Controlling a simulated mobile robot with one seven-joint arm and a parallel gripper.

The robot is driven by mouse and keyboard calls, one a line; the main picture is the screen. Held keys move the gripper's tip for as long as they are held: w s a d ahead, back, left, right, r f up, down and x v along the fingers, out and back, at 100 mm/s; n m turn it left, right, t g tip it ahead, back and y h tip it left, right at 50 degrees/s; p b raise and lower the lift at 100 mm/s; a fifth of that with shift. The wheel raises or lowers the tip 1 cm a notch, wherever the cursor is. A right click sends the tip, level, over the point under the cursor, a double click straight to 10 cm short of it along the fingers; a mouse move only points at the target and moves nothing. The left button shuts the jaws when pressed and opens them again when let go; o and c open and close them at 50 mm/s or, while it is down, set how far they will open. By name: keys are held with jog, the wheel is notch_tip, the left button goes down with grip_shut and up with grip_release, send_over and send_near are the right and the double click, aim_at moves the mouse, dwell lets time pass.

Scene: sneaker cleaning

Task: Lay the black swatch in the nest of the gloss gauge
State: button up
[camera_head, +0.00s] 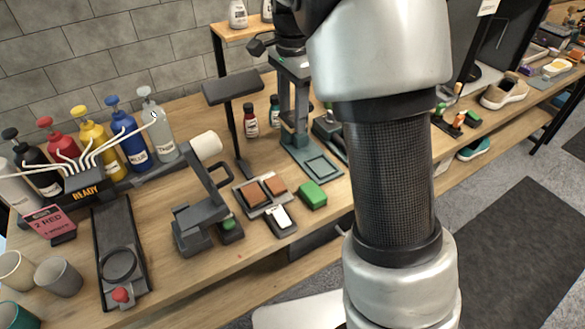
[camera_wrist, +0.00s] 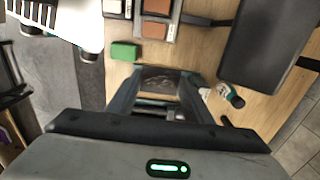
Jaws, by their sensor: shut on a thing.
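My gripper (camera_wrist: 160,80) shows in the wrist view, its two fingers reaching up the picture. They are closed on a dark, glossy flat piece, which looks like the black swatch (camera_wrist: 160,83); its far side and edges are hard to make out. In the head view my arm and wrist cover much of the right middle, and the swatch cannot be made out there. The gloss gauge appears to be the teal-grey stand with a flat base (camera_head: 321,169). A square outline on this base looks empty. My gripper seems to be above or close to this stand; the gap cannot be judged.
A tray of brown swatches (camera_head: 253,194) and a green block (camera_head: 312,195) lie in front of the stand. A black lamp-like panel (camera_head: 231,87) and small bottles (camera_head: 250,121) stand to its left. A grey device (camera_head: 192,230) stands further left.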

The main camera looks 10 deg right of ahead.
aim_at(292, 174)
notch_tip(292, 174, down, 17)
jog(key=b, duration=0.2)
jog(key=shift+b, duration=0.3)
jog(key=shift+f, duration=0.2)
jog(key=o, duration=1)
